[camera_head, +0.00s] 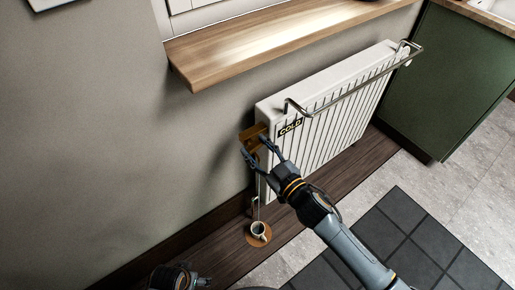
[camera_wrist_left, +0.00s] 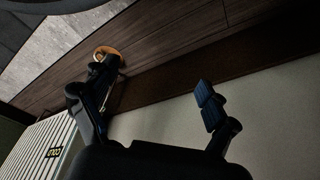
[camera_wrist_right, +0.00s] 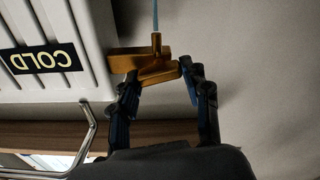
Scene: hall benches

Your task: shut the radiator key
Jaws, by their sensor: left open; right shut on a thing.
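The brass radiator key (camera_wrist_right: 160,76) is beneath a brass valve block (camera_wrist_right: 124,62) in the right wrist view. The brass fitting (camera_head: 250,133) sits at the left end of the white radiator (camera_head: 335,110) in the head view. My right gripper (camera_wrist_right: 160,84) is shut on the key, one finger on each side. In the head view, my right gripper (camera_head: 255,150) partly hides the key, so its exact angle is unclear there. My left gripper (camera_wrist_left: 152,98) is open and empty. Part of it shows at the bottom edge of the head view (camera_head: 180,278).
A metal rail (camera_head: 350,90) fronts the radiator, near a "COLD" label (camera_head: 290,127). A wooden sill (camera_head: 270,40) overhangs above.

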